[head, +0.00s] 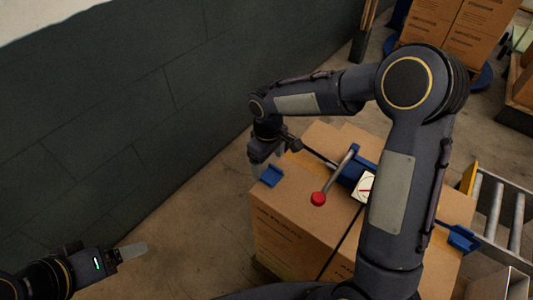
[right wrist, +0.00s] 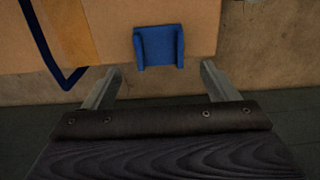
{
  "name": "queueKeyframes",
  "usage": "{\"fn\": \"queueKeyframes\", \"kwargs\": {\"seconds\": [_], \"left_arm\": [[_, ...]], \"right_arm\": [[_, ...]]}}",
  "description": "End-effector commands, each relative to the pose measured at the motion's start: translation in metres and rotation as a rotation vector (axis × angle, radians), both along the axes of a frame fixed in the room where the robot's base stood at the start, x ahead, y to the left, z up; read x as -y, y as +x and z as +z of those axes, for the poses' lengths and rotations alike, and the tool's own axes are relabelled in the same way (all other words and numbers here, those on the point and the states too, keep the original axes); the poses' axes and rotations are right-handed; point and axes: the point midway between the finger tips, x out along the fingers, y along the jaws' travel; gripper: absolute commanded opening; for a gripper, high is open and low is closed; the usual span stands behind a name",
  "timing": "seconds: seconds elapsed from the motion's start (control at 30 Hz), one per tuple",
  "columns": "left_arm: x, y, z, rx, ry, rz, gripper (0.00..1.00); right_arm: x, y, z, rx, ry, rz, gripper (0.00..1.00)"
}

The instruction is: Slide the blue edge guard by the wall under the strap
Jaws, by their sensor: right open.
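The blue edge guard (head: 271,175) by the wall sits at the box's upper left edge, and it also shows in the right wrist view (right wrist: 159,46). My right gripper (head: 262,162) is above and beside it; in the right wrist view its two fingers (right wrist: 157,82) are apart, with the guard just ahead between them and nothing held. The dark strap (head: 348,234) runs over the cardboard box (head: 290,218) and down its front; its far part is partly hidden by my right arm. My left gripper (head: 132,251) is at the lower left, away from the box; its opening is unclear.
A blue tensioner with a red-knobbed lever (head: 318,198) and a white dial (head: 363,186) stand on the box. Another blue guard (head: 462,239) is at the right edge. A roller conveyor (head: 497,215) stands at right. The dark wall (head: 110,120) is close on the left.

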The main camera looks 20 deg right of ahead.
Motion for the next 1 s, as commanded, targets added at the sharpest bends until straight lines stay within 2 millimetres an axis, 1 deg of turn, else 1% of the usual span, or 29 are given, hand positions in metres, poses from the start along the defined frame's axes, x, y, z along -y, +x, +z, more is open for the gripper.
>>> {"fn": "queueKeyframes", "kwargs": {"seconds": [0.03,0.1,0.3,0.63,1.0], "left_arm": [[0.000,0.000,-0.001,0.000,0.000,0.000,0.80],[0.000,0.000,-0.002,0.000,0.000,0.000,0.80],[0.000,0.000,-0.003,0.000,0.000,0.000,0.80],[0.000,0.000,-0.003,0.000,0.000,0.000,0.80],[0.000,0.000,-0.003,0.000,0.000,0.000,0.80]], "right_arm": [[0.000,-0.001,-0.009,-0.004,0.000,0.000,0.80],[0.000,-0.001,-0.019,-0.004,0.000,-0.001,0.80],[0.001,0.000,-0.037,-0.001,0.000,-0.001,0.80],[0.001,0.000,-0.040,-0.001,0.001,-0.002,0.80],[0.000,0.000,-0.040,0.000,0.000,-0.002,0.32]]}}
